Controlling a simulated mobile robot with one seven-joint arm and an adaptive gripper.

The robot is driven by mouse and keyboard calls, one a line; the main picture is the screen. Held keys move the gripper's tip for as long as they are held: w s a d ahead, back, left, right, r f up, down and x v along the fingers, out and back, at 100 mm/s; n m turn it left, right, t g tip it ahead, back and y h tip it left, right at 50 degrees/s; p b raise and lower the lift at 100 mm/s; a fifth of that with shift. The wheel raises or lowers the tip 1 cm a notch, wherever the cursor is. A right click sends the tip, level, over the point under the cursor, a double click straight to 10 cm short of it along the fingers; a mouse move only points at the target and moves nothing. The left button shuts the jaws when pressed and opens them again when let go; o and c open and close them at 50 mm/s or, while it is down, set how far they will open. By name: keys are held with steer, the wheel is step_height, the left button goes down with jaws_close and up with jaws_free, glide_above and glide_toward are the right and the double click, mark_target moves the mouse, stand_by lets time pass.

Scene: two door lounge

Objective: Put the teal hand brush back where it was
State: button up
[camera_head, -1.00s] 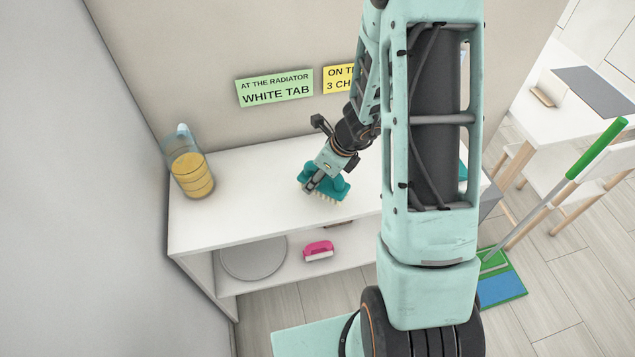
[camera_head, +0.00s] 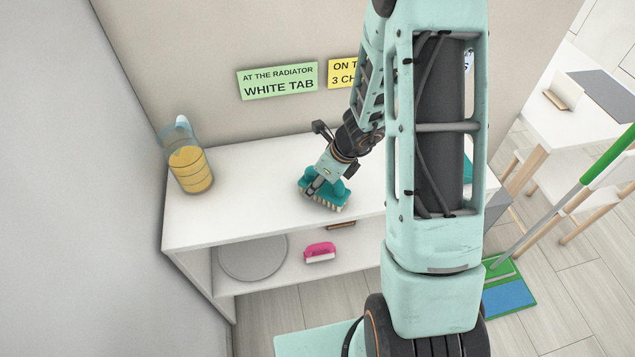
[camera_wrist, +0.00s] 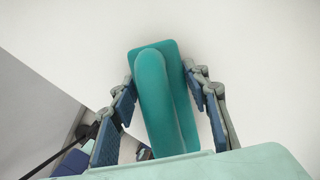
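The teal hand brush (camera_head: 336,190) is at the top of the white shelf unit, left of my arm, with its pale bristles facing down. I cannot tell whether the bristles touch the surface. My gripper (camera_head: 318,183) is over the brush, with fingers on either side. In the wrist view, the brush (camera_wrist: 158,95) lies lengthwise between the fingers of my gripper (camera_wrist: 162,76). The fingertips come up to the edges of its base, and gaps show beside the raised handle. Whether they press on it is unclear. My arm hides the right part of the top.
A jug with yellow contents (camera_head: 190,170) stands at the top's left end. Below are a grey round object (camera_head: 252,257) and a pink brush (camera_head: 320,252). A green sign (camera_head: 278,81) and a partly hidden yellow sign (camera_head: 342,72) hang behind. The top between jug and brush is clear.

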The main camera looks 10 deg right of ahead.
steer(key=o, duration=0.3)
steer(key=shift+o, duration=0.2)
steer(key=shift+r+p, duration=0.3)
steer(key=p+v, duration=0.3)
steer(key=v, duration=0.8)
steer(key=shift+s+d+r, duration=0.15)
steer(key=shift+r, duration=0.15)
